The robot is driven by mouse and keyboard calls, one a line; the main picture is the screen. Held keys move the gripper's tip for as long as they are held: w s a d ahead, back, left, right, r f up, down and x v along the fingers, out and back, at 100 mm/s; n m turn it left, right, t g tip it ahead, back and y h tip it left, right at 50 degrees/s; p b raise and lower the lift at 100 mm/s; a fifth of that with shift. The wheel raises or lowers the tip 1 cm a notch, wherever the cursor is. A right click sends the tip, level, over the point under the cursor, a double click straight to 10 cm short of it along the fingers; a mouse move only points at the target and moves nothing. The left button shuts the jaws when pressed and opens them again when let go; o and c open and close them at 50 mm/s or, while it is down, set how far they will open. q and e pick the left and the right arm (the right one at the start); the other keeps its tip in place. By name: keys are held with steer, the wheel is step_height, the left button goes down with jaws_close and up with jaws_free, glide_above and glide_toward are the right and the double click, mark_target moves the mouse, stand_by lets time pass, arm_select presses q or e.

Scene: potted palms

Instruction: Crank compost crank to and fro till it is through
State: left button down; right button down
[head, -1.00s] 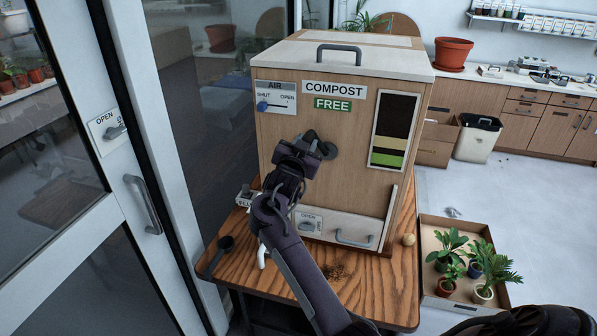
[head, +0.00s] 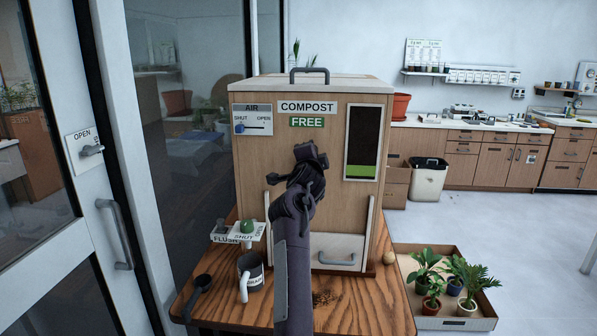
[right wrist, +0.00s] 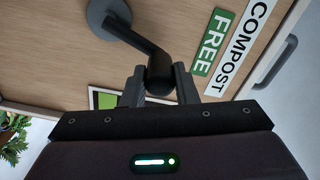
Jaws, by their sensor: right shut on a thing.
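A wooden compost box (head: 262,165) stands on a wood-topped table, with a "FREE" sign (head: 307,122) in green on its front. My right gripper (head: 308,155) is in front of this face and hides most of the crank in the head view. In the right wrist view, the crank (right wrist: 146,42) is a dark arm on a round grey hub. Its knob (right wrist: 160,76) sits between the fingers of my right gripper (right wrist: 160,88), which is shut on it. The level window (head: 362,145) is dark with green at the bottom. My left gripper is out of view.
A mug (head: 250,272), a black scoop (head: 197,292) and a "FLUSH" plate (head: 226,238) are at the table's left. A drawer (head: 338,250) is low on the box. A crate of potted plants (head: 478,318) is on the floor at right. A glass door (head: 110,200) stands left.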

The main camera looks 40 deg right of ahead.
steer(key=shift+s+d+f+m+b, duration=0.45)
steer(key=shift+m+b, duration=0.6)
steer(key=shift+b, duration=0.15)
steer(key=shift+s+d+f+m+b, duration=0.3)
steer(key=shift+s+f+m+b, duration=0.15)
steer(key=shift+m+b, duration=0.65)
steer(key=shift+s+d+f+m+b, duration=0.45)
steer(key=shift+m+b, duration=0.5)
steer(key=shift+b, duration=0.35)
steer(key=c, duration=1.1)
jaws_free()
steer(key=shift+c, duration=0.2)
steer(key=shift+a, duration=0.1)
steer(key=b+v, duration=0.1)
steer(key=v, duration=0.6)
steer(key=shift+s+a, duration=0.2)
steer(key=shift+s, duration=0.05)
